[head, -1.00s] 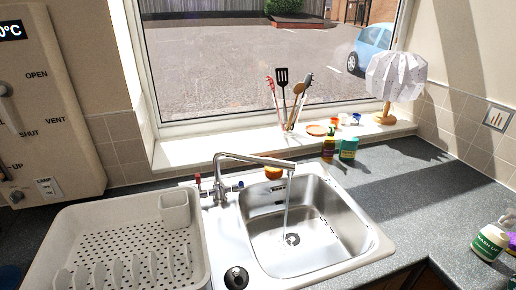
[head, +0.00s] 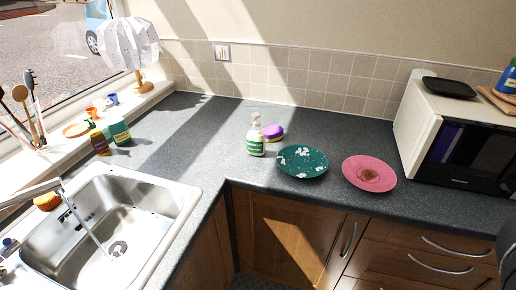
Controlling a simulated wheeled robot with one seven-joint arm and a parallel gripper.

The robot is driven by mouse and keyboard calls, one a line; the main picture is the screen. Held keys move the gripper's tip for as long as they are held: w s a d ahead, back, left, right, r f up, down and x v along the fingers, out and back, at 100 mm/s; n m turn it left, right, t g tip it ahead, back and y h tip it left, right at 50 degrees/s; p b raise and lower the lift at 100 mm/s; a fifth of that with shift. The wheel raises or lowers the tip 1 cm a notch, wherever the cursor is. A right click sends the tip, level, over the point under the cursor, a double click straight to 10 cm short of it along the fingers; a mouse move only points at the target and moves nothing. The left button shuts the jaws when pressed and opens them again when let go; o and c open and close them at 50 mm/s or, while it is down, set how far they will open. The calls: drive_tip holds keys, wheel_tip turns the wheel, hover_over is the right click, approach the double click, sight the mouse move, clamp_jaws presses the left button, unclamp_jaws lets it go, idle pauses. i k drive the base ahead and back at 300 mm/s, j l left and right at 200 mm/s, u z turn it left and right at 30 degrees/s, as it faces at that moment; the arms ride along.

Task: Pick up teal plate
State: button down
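The teal plate (head: 302,161) lies on the dark grey counter, near its front edge, right of the sink corner. It is dark teal with several white patches. My gripper does not show clearly in the head view; a dark shape at the lower right edge may be part of my own arm, but no fingers can be made out.
A pink plate (head: 369,174) with a brown patch lies just right of the teal one. A spray bottle (head: 255,138) and a purple sponge (head: 273,132) stand behind left. A microwave (head: 455,135) stands right. The sink (head: 110,225) is left. Counter behind the plates is clear.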

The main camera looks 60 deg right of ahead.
sight(298, 160)
drive_tip(key=i+j, duration=0.1)
drive_tip(key=j, duration=0.2)
drive_tip(key=i+j, duration=0.15)
drive_tip(key=j, duration=0.15)
drive_tip(key=i+j+z, duration=0.15)
drive_tip(key=j+z, duration=0.75)
drive_tip(key=j, duration=0.2)
drive_tip(key=z, duration=0.95)
